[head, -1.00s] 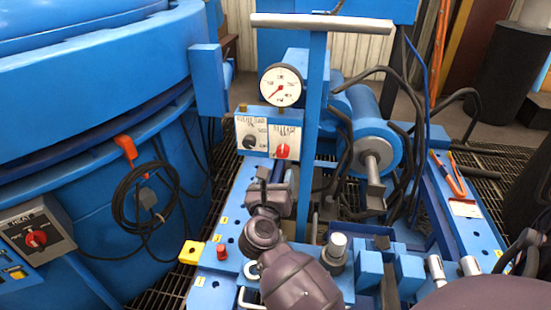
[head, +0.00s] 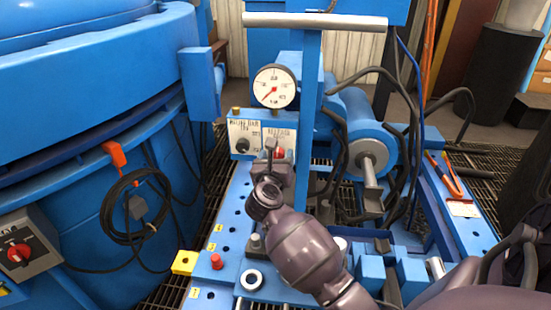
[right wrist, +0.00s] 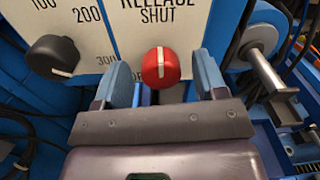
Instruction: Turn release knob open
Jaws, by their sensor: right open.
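The red release knob (right wrist: 161,67) sits on a white panel (right wrist: 160,32) under printed words reading RELEASE and SHUT. Its white line stands about upright, toward the word SHUT. My right gripper (right wrist: 164,80) is open, with one blue-grey finger to the left of the knob and one to the right. Gaps show between the knob and both fingers, and nothing is held. In the head view the right gripper (head: 273,158) is in front of the panel and partly hides the knob (head: 281,152). My left gripper is not in view.
A black knob (right wrist: 57,56) with a numbered scale is just left of the release knob. A round gauge (head: 275,86) stands above the panel. A blue upright post (head: 309,110) with a grey crossbar rises close to the right of my gripper.

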